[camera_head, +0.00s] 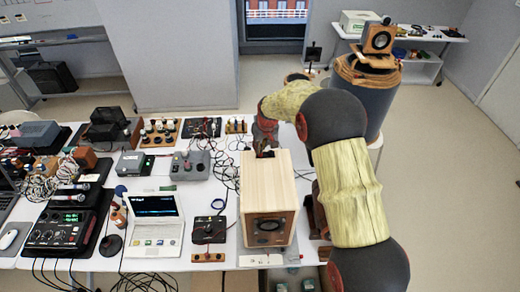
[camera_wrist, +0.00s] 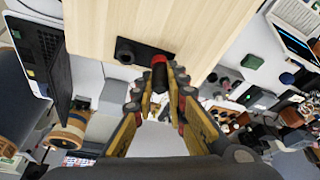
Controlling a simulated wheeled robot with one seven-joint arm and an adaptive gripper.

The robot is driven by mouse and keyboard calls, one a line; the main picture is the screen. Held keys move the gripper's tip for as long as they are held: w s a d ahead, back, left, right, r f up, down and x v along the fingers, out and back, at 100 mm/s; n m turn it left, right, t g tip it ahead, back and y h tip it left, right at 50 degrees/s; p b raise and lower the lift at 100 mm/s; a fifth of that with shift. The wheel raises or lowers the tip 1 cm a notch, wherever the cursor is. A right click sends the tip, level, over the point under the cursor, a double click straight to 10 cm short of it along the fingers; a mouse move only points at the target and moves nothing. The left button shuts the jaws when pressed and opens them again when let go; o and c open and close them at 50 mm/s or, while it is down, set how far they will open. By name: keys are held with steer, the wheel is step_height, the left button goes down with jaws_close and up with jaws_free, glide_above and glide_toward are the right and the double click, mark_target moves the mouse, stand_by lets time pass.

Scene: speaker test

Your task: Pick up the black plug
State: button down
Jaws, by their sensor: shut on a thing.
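In the wrist view, a light wood speaker box (camera_wrist: 215,25) carries a dark terminal plate (camera_wrist: 140,51). A black round post (camera_wrist: 124,54) sticks out on the left of the plate, clear of my fingers. At the plate's right end is a red collar (camera_wrist: 159,60), with a black plug (camera_wrist: 159,78) in line with it. My gripper (camera_wrist: 160,86) is shut on the black plug, one finger on each side. Whether the plug is still seated in the collar cannot be told. In the head view, my gripper (camera_head: 264,148) is at the speaker's far end, its fingertips mostly hidden.
The speaker (camera_head: 268,190) stands on a white table (camera_head: 150,262) crowded to the left with a laptop (camera_head: 155,222), a mixer (camera_head: 62,228), a grey box (camera_head: 190,165) and several cables. A large cylinder (camera_head: 365,90) stands behind my arm. Open floor lies to the right.

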steer(key=shift+w+r, duration=0.1)
steer(key=shift+r, duration=0.45)
step_height(320, 180, up, 2)
steer(key=shift+r+b, duration=0.2)
steer(key=shift+b, duration=0.1)
steer(key=s+r+b, duration=0.3)
steer(key=s+r, duration=0.6)
steer(key=s, duration=0.5)
steer(key=shift+d+r, duration=0.25)
steer(key=shift+d, duration=0.2)
step_height(320, 180, up, 4)
steer(key=shift+f+p, duration=0.1)
steer(key=shift+p, duration=0.95)
